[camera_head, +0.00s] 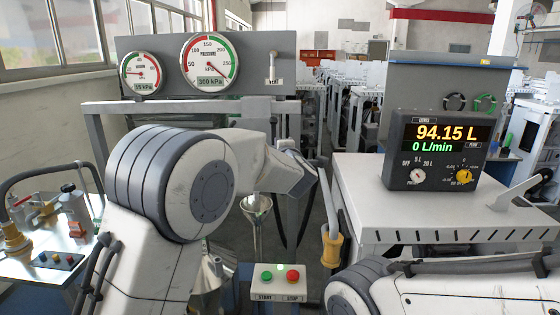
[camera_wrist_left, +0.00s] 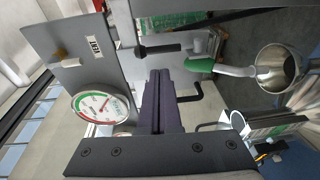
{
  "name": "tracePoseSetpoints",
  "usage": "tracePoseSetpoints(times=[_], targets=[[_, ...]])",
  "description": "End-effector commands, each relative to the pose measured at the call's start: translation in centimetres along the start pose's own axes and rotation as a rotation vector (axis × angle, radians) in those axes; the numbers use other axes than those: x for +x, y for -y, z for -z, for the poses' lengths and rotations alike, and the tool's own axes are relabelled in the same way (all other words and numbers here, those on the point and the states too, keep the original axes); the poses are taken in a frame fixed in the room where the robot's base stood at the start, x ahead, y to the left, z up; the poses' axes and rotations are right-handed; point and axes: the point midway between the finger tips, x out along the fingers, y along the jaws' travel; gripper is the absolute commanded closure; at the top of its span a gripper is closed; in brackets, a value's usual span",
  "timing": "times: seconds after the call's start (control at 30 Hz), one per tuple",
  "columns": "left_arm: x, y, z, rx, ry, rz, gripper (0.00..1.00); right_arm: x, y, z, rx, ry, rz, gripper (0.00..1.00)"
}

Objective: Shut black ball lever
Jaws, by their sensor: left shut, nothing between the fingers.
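In the left wrist view a lever with a black grip (camera_wrist_left: 160,50) is joined to a pale metal valve body. It looks like the black ball lever. My left gripper (camera_wrist_left: 160,74) is shut and empty. Its dark fingertips lie close to the black grip in the picture; I cannot tell whether they touch. In the head view my left arm hides the valve levers and the fingers. My right gripper is out of view.
A panel (camera_head: 290,50) with two round gauges stands behind. The funnel (camera_head: 256,203) hangs below my left wrist. A yellow-handled nozzle (camera_head: 332,245) and START/STOP box (camera_head: 279,283) are nearby. A display (camera_head: 437,150) reading 94.15 L stands on the right cabinet.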

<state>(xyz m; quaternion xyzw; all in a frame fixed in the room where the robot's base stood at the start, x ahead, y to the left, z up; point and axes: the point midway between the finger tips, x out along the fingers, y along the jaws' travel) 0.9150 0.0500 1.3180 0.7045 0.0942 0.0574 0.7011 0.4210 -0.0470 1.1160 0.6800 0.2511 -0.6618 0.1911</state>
Motion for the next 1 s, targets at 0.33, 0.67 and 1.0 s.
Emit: tracePoseSetpoints(times=[0.33, 0.67, 1.0], targets=[[-4.2, 0.1, -0.2, -0.001, 0.003, -0.002, 1.00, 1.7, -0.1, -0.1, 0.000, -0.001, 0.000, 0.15], [-4.2, 0.0, 0.0, 0.001, 0.001, -0.001, 1.00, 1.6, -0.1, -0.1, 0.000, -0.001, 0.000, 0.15], [-7.8, 10.8, 4.9, 0.650, 0.355, 0.268, 1.00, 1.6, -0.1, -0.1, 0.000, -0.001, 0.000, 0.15]])
